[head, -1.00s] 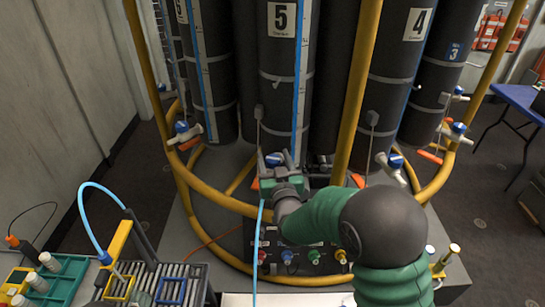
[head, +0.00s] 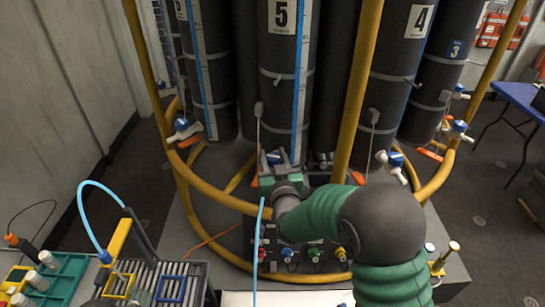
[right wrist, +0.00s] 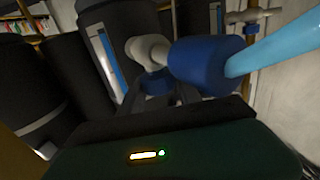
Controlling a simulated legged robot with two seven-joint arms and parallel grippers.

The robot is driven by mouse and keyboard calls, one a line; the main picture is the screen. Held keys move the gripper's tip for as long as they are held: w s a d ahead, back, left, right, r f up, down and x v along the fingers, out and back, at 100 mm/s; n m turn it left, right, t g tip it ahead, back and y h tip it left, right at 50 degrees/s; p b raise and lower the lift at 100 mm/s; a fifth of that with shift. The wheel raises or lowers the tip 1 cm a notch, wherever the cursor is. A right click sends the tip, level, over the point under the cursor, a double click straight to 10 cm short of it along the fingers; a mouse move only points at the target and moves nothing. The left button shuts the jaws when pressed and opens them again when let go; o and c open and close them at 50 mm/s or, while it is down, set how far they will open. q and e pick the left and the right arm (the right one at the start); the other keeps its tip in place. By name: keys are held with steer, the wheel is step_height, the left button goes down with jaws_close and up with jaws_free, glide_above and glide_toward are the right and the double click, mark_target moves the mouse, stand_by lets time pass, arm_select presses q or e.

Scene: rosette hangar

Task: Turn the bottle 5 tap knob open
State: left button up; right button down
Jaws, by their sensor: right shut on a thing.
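Bottle 5 (head: 283,75) is a dark upright cylinder with a white "5" label. Its tap has a blue knob (head: 274,158), low at the front of the bottle. My right gripper (head: 274,170) is shut at this tap, and its green body hides much of it. In the right wrist view, a white tap body (right wrist: 148,52) carries a large blue piece (right wrist: 205,62). A smaller blue part (right wrist: 155,82) shows below it between the grey fingers, partly hidden. The knob's angle is hard to tell. My left gripper is not clearly in view.
A light blue tube (head: 262,225) hangs in front of the right gripper. Yellow hoops and posts (head: 357,90) stand close around the bottles. Bottle 4 (head: 400,85) is to the right. A rack (head: 175,270) and green tray (head: 62,285) are at lower left.

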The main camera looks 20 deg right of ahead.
steer(key=shift+f, duration=0.1)
stand_by(0.7)
steer(key=c, duration=0.9)
jaws_free()
steer(key=shift+o, duration=0.2)
